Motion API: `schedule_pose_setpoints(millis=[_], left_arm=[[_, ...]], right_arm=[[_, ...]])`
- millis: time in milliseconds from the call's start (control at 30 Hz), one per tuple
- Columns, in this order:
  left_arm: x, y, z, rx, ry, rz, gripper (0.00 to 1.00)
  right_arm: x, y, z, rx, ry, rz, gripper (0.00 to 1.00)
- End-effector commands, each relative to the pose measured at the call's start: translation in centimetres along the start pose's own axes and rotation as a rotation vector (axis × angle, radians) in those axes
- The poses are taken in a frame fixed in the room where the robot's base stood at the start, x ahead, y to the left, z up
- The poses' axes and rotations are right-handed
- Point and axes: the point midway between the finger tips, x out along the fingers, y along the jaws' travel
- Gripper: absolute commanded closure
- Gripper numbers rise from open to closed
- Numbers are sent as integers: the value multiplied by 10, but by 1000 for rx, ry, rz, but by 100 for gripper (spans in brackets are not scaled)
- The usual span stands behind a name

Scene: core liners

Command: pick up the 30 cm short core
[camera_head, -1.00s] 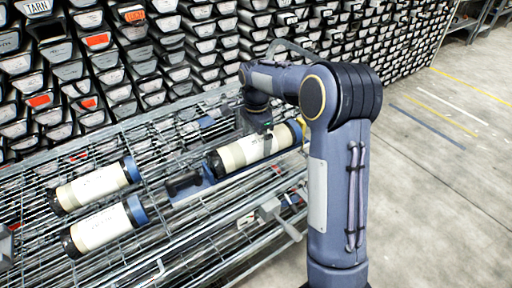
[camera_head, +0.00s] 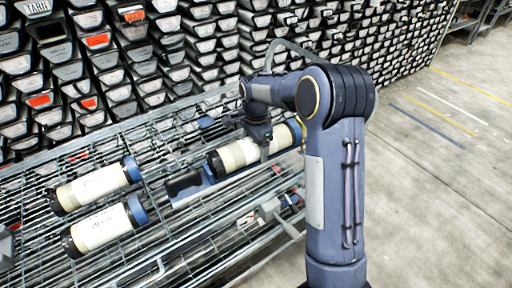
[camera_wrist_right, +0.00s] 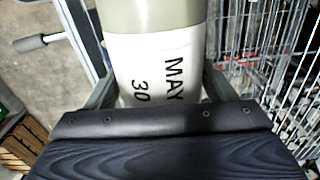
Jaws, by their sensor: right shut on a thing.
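A core liner (camera_head: 237,155) with a white label, a beige band, a black end and a blue end lies slanted on the wire rack. My right gripper (camera_head: 263,147) reaches down over it from above and is shut on it near the middle. The core's underside is hidden. My left gripper is not in view.
Two similar cores, an upper one (camera_head: 97,187) and a lower one (camera_head: 103,228), lie to the left on the wire rack (camera_head: 190,225). A blue and black holder (camera_head: 190,185) sits beside the held core. Stacked trays (camera_head: 120,75) fill the back. Concrete floor (camera_head: 440,180) is clear at the right.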

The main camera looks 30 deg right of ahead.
Motion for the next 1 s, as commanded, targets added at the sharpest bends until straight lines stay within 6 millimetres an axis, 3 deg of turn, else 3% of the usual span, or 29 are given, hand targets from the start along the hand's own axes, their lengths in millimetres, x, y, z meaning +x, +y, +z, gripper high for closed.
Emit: schedule_pose_setpoints(millis=[33,233,567,800,1000], left_arm=[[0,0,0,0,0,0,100],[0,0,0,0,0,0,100],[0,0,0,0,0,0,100],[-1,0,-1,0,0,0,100],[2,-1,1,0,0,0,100]], right_arm=[[0,0,0,0,0,0,69],[-3,-2,0,0,0,-7,94],[-8,-2,0,-1,1,-9,94],[-36,-2,0,0,1,-12,94],[-67,15,22,-4,-1,-12,94]])
